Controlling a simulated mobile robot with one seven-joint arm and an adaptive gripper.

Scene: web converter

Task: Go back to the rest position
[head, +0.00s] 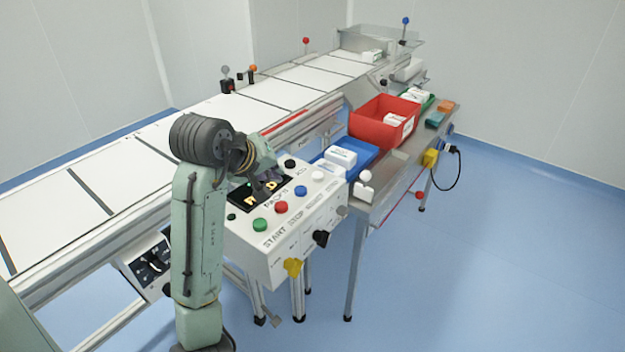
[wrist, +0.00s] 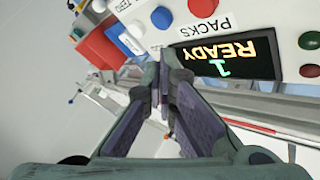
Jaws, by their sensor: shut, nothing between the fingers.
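My gripper (head: 268,192) is over the control panel (head: 312,225) in the head view, near its display (head: 240,196). I cannot tell whether it touches the panel. In the wrist view my gripper's fingers (wrist: 160,85) come together with nothing held between them. A red button (wrist: 202,7) and a blue button (wrist: 162,17) show close by. My arm rises from the lower left and bends down to the panel, hiding part of the display.
A white conveyor (head: 225,117) runs behind the panel. A steel side table (head: 405,155) at right carries a red bin (head: 368,128), a blue tray (head: 362,160) and white boxes (head: 341,157). Coloured knobs (head: 292,266) stick out from the panel's front. The blue floor at right is clear.

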